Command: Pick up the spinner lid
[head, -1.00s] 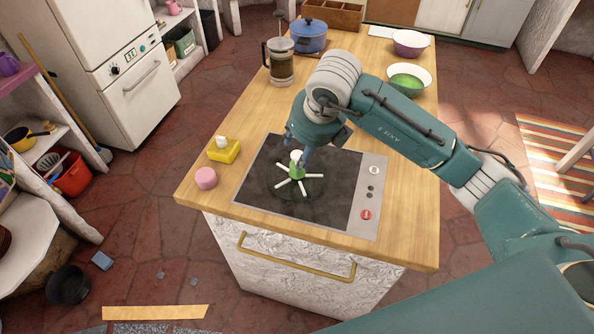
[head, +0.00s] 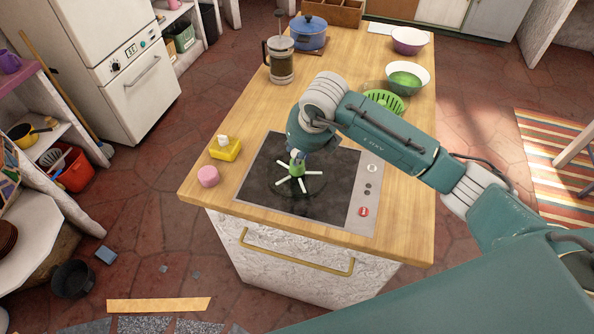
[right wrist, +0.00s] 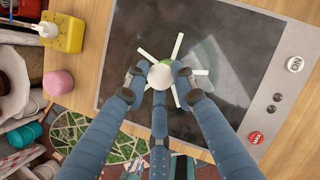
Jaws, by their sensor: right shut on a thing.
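The spinner lid (head: 297,171) has a green hub with white spokes and a dark, see-through disc that is hard to make out. It appears flat on the black cooktop (head: 335,195). In the right wrist view its white knob (right wrist: 160,76) stands between my fingers, with the spokes fanning out around it. My right gripper (head: 297,160) comes down from above and is shut on the lid's knob; its fingertips (right wrist: 162,88) close around the knob from several sides. The fingers hide part of the hub. My left gripper is not in view.
A French press (head: 280,60), blue pot (head: 309,33), green slotted basket (head: 384,101) and bowls (head: 407,78) stand farther back. Bare wood (head: 270,110) lies behind the cooktop.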

